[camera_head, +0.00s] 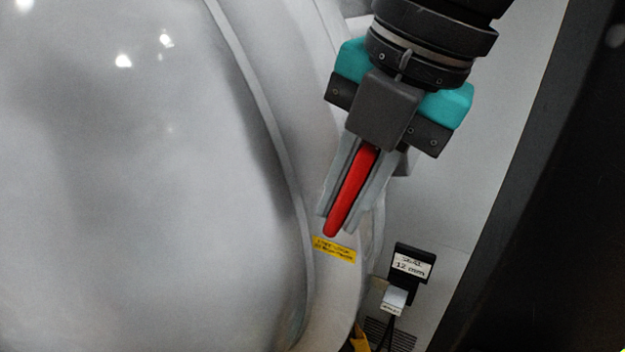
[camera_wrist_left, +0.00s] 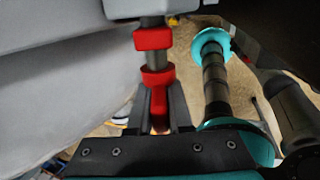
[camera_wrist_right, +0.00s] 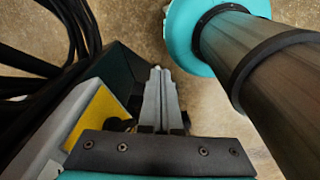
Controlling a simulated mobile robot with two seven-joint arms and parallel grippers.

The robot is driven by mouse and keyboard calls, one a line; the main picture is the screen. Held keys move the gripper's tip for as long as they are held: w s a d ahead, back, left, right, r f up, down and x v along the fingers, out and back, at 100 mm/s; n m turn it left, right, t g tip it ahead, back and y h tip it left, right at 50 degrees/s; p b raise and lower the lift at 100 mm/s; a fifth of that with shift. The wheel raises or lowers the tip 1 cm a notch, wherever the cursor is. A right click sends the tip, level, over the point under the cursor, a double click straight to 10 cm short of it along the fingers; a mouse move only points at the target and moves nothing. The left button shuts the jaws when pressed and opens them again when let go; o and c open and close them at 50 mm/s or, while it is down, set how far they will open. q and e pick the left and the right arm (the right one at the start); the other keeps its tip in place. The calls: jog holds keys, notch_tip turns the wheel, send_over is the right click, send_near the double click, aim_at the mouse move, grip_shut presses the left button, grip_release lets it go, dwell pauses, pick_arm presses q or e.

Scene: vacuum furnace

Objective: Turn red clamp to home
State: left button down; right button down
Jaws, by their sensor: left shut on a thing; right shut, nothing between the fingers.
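The red clamp (camera_head: 351,190) is a narrow red lever at the rim of the large grey furnace door. My left gripper (camera_head: 342,215) comes down from the top and is shut on the lever, with one grey finger on each side. In the left wrist view the red clamp (camera_wrist_left: 157,80) shows as red collars on a grey rod, and its lower part runs between the fingers of my left gripper (camera_wrist_left: 158,112). My right gripper (camera_wrist_right: 160,80) shows only in the right wrist view, shut and empty, away from the clamp.
A yellow label (camera_head: 334,250) is on the rim below the clamp. A black device with a white label (camera_head: 410,264) stands to the lower right. In the right wrist view, black cables (camera_wrist_right: 50,50) and a yellow panel (camera_wrist_right: 100,118) lie close to the left of my gripper.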

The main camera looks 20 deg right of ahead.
dwell(0.3)
pick_arm(q)
jog(key=c, duration=0.8)
grip_release()
jog(key=shift+c, duration=0.2)
jog(key=shift+v, duration=3.8)
